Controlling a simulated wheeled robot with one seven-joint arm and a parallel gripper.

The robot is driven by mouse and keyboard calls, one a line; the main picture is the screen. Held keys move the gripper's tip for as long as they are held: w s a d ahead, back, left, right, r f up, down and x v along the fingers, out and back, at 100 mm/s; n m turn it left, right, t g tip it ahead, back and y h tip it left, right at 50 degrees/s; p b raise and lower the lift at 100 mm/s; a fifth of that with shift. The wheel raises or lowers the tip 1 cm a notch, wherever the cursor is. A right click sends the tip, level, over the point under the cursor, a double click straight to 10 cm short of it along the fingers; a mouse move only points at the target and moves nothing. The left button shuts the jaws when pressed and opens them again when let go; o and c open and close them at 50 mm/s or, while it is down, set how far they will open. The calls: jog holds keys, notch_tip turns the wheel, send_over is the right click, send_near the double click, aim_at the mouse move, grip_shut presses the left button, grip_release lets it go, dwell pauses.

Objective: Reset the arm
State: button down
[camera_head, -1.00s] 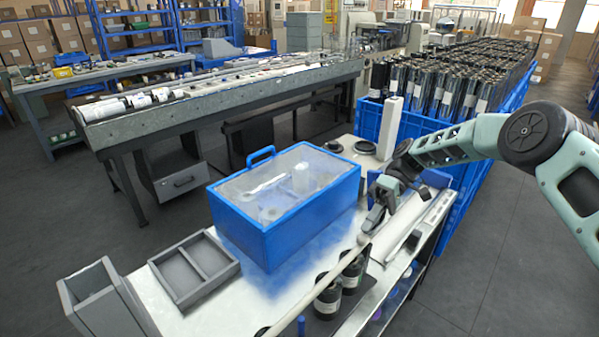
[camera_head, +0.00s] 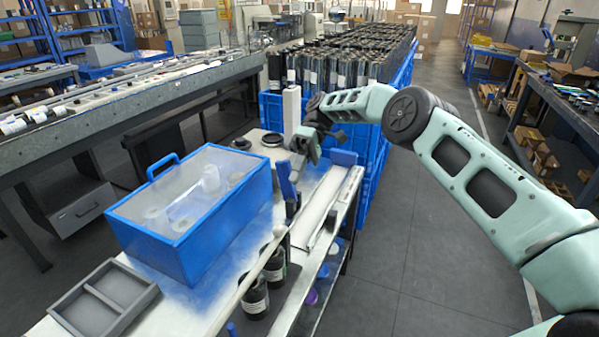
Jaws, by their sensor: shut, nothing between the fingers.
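My mint-green arm (camera_head: 455,150) reaches in from the lower right. Its dark gripper (camera_head: 293,207) points down over the right part of the white bench (camera_head: 215,318), right of the blue box. The fingers look close together, with nothing seen held in them. The tips are small and partly merge with blue and dark parts behind them, so I cannot tell whether they touch the bench.
A blue lidded box (camera_head: 190,235) and a grey divided tray (camera_head: 105,302) stand on the bench. Blue crates (camera_head: 365,150) hold many dark rolls. Open floor (camera_head: 425,260) lies to the right.

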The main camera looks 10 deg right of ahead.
jog(key=s+a+r+t+h, duration=0.2)
jog(key=s+a+r+h, duration=0.1)
jog(key=s+a+r, duration=0.5)
jog(key=s+a+r+m+t+h, duration=0.15)
jog(key=s+a, duration=0.25)
jog(key=s, duration=0.5)
jog(key=s+d+f+t+h, duration=0.1)
jog(key=s+d, duration=0.4)
jog(key=s, duration=0.6)
jog(key=s+d+f+m+t+h, duration=0.1)
jog(key=s+d+t, duration=0.3)
jog(key=s, duration=0.7)
jog(key=shift+d+f+t, duration=0.2)
jog(key=shift+d+t, duration=0.15)
jog(key=shift+d, duration=0.85)
